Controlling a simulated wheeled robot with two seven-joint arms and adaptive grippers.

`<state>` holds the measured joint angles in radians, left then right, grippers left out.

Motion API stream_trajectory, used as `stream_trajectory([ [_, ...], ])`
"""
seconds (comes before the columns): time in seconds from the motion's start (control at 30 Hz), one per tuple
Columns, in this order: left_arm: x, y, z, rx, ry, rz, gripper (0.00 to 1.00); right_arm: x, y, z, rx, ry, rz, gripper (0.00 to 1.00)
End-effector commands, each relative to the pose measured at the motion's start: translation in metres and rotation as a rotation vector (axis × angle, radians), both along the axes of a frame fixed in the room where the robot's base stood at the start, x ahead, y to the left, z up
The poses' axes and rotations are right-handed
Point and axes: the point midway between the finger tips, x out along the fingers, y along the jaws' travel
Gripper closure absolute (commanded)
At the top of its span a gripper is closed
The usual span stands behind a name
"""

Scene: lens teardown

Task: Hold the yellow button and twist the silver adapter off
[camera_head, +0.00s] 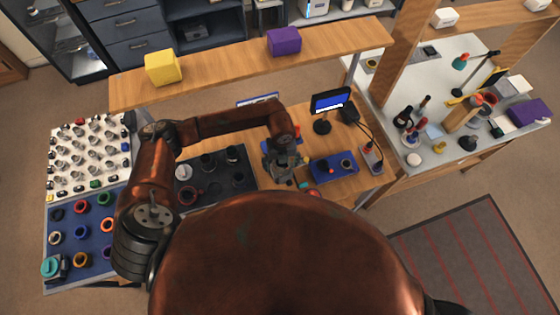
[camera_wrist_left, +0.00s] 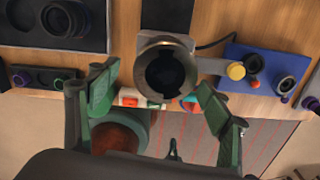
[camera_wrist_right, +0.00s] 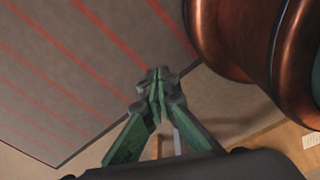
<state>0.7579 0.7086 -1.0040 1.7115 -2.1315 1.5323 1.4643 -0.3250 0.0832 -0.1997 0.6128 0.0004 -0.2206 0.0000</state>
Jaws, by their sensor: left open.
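The silver adapter (camera_wrist_left: 143,52) shows in the left wrist view as a silver ring with a dark round opening, on a plate at the table's front. The yellow button (camera_wrist_left: 236,71) is to its right, at the end of a grey bar beside the ring. My left gripper (camera_wrist_left: 155,84) is open, its green fingers apart on either side of the ring in that view; I cannot tell whether they touch it. In the head view my left gripper (camera_head: 284,163) covers most of this spot. My right gripper (camera_wrist_left: 172,150) shows small in the left wrist view; its own wrist view shows its fingertips (camera_wrist_right: 158,80) together and empty.
A blue tray (camera_head: 324,177) with small parts is right of the left gripper. A dark tray (camera_head: 240,178) with round parts is to the left. A small monitor (camera_head: 330,101) stands behind. An overhead shelf (camera_head: 220,65) crosses the bench. My right gripper has open floor below.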

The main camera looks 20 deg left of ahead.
Motion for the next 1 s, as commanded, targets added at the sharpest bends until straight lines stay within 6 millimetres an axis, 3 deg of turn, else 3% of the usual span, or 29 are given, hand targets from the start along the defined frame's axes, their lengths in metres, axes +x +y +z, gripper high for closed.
stream_trajectory([
  [0.07,0.001,0.001,-0.004,0.001,0.002,0.004,0.28,-0.007,0.000,0.000,0.000,0.008,-0.002,1.00],
  [0.13,0.000,0.001,-0.005,0.001,0.002,0.004,0.28,0.001,0.000,0.000,0.000,0.002,0.001,1.00],
  [0.3,-0.004,0.001,-0.004,0.002,-0.001,0.003,0.28,0.049,0.002,0.003,0.003,-0.057,0.013,1.00],
  [0.4,-0.003,0.001,-0.004,0.001,0.000,0.004,0.33,0.066,0.006,0.005,0.006,-0.077,0.016,1.00],
  [0.47,-0.002,0.002,-0.004,0.002,0.001,0.004,0.38,0.063,0.007,0.004,0.008,-0.074,0.015,1.00],
  [0.7,0.000,0.002,-0.005,0.002,0.001,0.005,0.54,0.008,0.006,0.000,0.007,-0.005,0.001,1.00],
  [1.0,-0.001,0.001,-0.004,0.002,0.002,0.005,0.75,0.026,0.005,0.001,0.006,-0.028,0.006,1.00],
])
